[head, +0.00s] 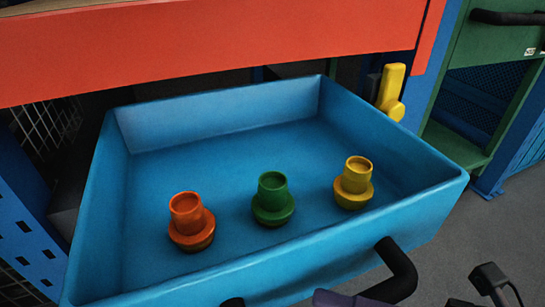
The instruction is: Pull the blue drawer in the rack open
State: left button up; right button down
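The blue drawer (290,262) is pulled out of the rack, and its inside shows from above. An orange fitting (190,222), a green fitting (272,199) and a yellow fitting (354,183) stand upright on its floor. The drawer's black bar handle (399,272) is on the front wall; its middle is cut off by the bottom edge. Dark parts at the bottom right, seemingly of my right gripper (485,287), are close to the handle's right end. Their fingertips are mostly out of frame, so contact and opening are unclear. I cannot make out my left gripper.
The rack has an orange beam (220,50) above the drawer and a blue perforated post (25,235) at left. A yellow latch-like part (391,92) is beside the drawer's back right. A green cabinet (490,45) stands at right. Grey floor (490,225) is clear at right.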

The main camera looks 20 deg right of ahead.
jog(key=shift+s, duration=0.2)
jog(key=c, duration=0.7)
grip_release()
jog(key=shift+o, duration=0.2)
jog(key=shift+d, duration=0.1)
jog(key=p+v, duration=0.1)
jog(key=v, duration=0.9)
jog(key=shift+p, duration=0.3)
